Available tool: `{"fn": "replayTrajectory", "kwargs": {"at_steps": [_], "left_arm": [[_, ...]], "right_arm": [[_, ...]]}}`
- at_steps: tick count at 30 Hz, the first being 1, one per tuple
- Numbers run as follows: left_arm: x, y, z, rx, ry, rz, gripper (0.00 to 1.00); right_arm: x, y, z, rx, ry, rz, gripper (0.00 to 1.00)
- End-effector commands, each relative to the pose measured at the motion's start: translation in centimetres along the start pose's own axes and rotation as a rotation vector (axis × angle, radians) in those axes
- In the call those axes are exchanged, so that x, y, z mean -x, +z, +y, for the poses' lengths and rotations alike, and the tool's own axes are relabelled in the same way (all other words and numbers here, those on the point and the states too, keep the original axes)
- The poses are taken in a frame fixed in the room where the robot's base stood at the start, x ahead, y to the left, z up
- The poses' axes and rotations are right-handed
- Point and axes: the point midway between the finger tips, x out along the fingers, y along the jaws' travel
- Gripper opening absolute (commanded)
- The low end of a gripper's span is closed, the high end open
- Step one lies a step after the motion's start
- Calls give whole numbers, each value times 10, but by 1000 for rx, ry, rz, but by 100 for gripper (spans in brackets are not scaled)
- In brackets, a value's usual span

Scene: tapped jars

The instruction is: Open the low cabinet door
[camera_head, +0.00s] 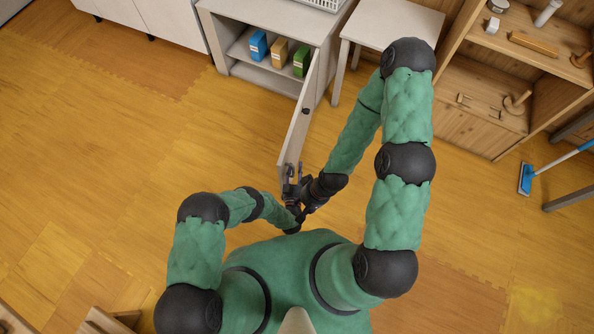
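The low white cabinet (262,8) stands at the top centre, and its door (300,118) is swung wide open. The door is hinged on the cabinet's right side, and its free edge reaches toward me. A dark knob (306,110) shows on the door face. My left gripper (291,172) is at the door's free end, overlapping it in view; I cannot tell whether its fingers clasp it. My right gripper (299,201) is just below, close to my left wrist; its fingers are partly hidden and overlap the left hand.
Blue (258,46), tan (279,53) and green (301,61) boxes stand on the cabinet's shelf. A small table (395,20) stands right of it. A wooden shelf unit (465,125) and a blue mop (526,178) are farther right. The floor left of the door is clear.

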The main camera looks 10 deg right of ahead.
Motion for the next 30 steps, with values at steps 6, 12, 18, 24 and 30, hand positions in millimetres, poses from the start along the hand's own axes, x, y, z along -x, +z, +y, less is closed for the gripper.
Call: {"fn": "replayTrajectory", "kwargs": {"at_steps": [6,12,18,24,30], "left_arm": [[3,1,1,1,2,-4,39],[20,2,1,2,3,-6,39],[58,2,1,2,2,-8,39],[95,1,0,2,0,-5,39],[116,1,0,1,-1,-3,39]], "right_arm": [[0,0,0,0,0,0,40],[0,0,0,0,0,0,40],[0,0,0,0,0,0,40],[0,0,0,0,0,0,40],[0,0,0,0,0,0,40]]}}
